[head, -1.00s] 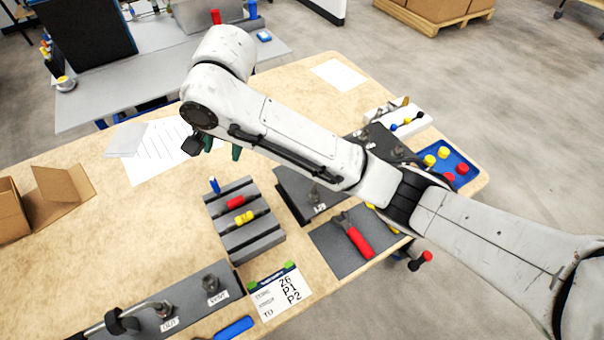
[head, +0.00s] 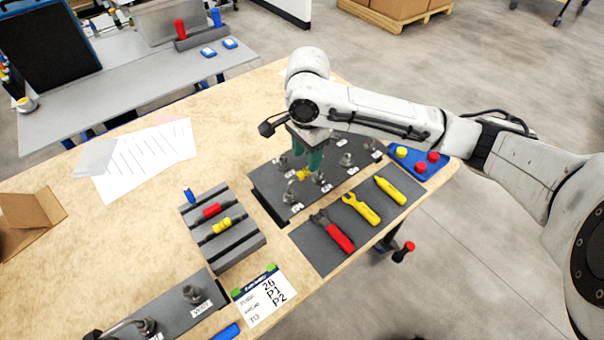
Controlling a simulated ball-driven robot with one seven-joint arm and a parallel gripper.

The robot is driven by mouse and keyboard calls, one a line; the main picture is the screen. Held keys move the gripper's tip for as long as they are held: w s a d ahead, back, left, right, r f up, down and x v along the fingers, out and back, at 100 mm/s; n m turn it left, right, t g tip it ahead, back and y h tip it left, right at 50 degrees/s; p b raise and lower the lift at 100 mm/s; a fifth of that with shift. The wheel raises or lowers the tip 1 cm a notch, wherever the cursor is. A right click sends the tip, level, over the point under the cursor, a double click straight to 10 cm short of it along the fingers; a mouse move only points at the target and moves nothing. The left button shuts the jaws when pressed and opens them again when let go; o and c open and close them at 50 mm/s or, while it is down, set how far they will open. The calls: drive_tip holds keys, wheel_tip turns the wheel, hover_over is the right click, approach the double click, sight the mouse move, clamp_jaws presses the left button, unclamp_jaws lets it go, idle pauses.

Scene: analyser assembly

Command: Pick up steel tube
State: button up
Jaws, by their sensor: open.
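A bent steel tube (head: 121,331) shows at the lower left edge, running into a fitting on a dark plate; part of it is cut off by the frame. My gripper (head: 305,170) is far from it, pointing down over a dark panel (head: 268,187) with several metal fittings. Its green fingers are open. A small yellow piece (head: 302,175) shows at the fingertips, and I cannot tell whether they touch it. The arm and fingers hide part of the panel.
A grooved grey rack (head: 240,247) holds blue, red and yellow pieces. A red-handled tool (head: 339,236) and two yellow tools lie on a dark mat (head: 312,250). A label card (head: 264,296) lies in front. The wooden table's left middle (head: 120,235) is clear.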

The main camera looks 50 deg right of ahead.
sight(305, 170)
drive_tip(key=shift+w+f+p, duration=0.2)
drive_tip(key=shift+f+p, duration=0.3)
drive_tip(key=shift+f, duration=3.85)
clamp_jaws()
